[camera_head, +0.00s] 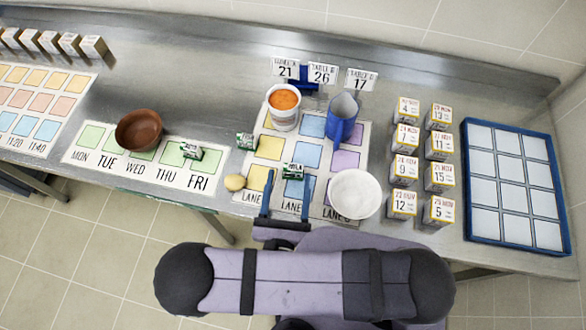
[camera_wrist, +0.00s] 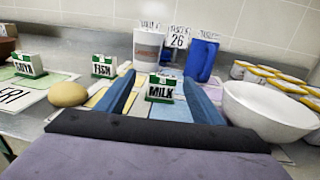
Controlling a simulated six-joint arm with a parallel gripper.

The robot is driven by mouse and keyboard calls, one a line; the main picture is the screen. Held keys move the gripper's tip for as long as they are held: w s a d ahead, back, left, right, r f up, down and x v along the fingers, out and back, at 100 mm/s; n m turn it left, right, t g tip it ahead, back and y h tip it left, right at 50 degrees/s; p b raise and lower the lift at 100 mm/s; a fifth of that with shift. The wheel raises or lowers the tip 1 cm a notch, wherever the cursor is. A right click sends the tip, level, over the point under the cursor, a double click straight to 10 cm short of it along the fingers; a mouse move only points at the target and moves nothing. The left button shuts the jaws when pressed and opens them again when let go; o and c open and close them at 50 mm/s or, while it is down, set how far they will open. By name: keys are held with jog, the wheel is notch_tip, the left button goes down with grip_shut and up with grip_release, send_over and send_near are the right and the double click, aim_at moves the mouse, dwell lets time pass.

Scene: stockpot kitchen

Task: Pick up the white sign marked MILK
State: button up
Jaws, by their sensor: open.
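The white MILK sign (camera_head: 293,171) stands upright on a green base on the lane mat. In the wrist view the MILK sign (camera_wrist: 161,90) faces me, framed between my blue fingers. My gripper (camera_head: 288,182) is open, with one finger to each side of the sign's line. In the wrist view my gripper (camera_wrist: 160,84) shows a gap around the sign on both sides. The sign sits near the fingertips; I cannot tell how deep it lies between them. Similar signs stand to the left: FISH (camera_wrist: 104,66) and SOYA (camera_wrist: 29,65).
A white bowl (camera_head: 355,194) stands close to the right finger. A yellow-brown potato-like item (camera_head: 234,183) lies left of the left finger. Behind the sign stand a white tub (camera_head: 284,118) and a blue jug (camera_head: 341,130). Several small boxes (camera_head: 407,137) and a blue tray (camera_head: 466,180) are to the right.

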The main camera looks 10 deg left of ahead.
aim_at(293, 167)
jog(key=w, duration=0.2)
jog(key=shift+w+d+f, duration=0.15)
jog(key=shift+w+d, duration=0.05)
jog(key=shift+w, duration=0.2)
jog(key=shift+w+a, duration=0.15)
jog(key=shift+w, duration=0.9)
jog(key=c, duration=1.1)
notch_tip(293, 167, up, 10)
jog(key=p, duration=0.8)
